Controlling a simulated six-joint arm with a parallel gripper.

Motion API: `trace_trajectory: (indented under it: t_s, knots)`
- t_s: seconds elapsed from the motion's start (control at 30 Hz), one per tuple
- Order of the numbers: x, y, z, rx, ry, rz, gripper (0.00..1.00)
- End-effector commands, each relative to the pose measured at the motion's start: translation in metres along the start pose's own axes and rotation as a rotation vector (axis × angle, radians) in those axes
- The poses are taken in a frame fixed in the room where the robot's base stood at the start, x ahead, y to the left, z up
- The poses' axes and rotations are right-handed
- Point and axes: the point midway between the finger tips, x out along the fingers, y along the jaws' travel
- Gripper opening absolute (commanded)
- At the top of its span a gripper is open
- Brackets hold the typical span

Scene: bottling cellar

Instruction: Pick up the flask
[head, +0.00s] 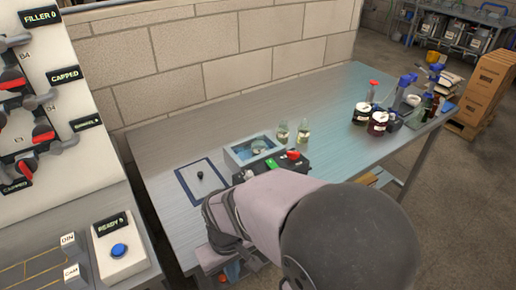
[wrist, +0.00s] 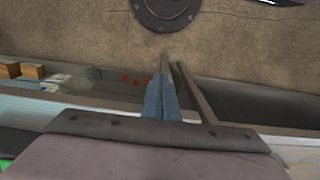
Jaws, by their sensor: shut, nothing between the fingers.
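Two small clear glass vessels with pale contents stand side by side on the bench in the head view, a left one (head: 283,133) and a right one (head: 303,132). I cannot tell which is the flask. They stand behind my arm, near the wall. My gripper (wrist: 168,68) shows in the wrist view with its fingers together and nothing held between them. In the head view my arm hides most of the gripper. A greyish, see-through shape (wrist: 80,79) lies at the left in the wrist view; I cannot tell what it is.
A pale box with an inset top (head: 235,155) and a dark box with green and red parts (head: 293,160) stand close to the vessels. A blue-edged mat (head: 190,182) lies left. Dark jars (head: 362,114) and blue-topped bottles stand right. The bench middle (head: 335,105) is clear.

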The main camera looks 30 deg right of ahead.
Motion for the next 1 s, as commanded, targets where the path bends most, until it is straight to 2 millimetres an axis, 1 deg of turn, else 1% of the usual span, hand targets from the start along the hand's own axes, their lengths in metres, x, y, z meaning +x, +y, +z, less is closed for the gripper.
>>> trace_trajectory:
  t_s: [0.17,0.2,0.37,0.4,0.67,0.77,0.87,0.97,1.0]
  knots:
    - [0.000,0.000,0.000,0.000,0.000,0.000,0.00]
    - [0.000,0.000,0.000,0.000,0.000,0.000,0.10]
    - [0.000,0.000,0.000,0.000,0.000,0.000,0.48]
    - [0.000,0.000,0.000,0.000,0.000,0.000,0.49]
    - [0.000,0.000,-0.001,0.000,0.000,0.000,0.49]
    - [-0.005,0.002,-0.007,0.007,0.006,-0.001,0.49]
    - [-0.016,0.007,-0.026,0.025,0.023,-0.004,0.49]
    - [-0.033,0.019,-0.058,0.057,0.053,-0.007,0.49]
    - [-0.041,0.026,-0.074,0.071,0.068,-0.008,0.49]
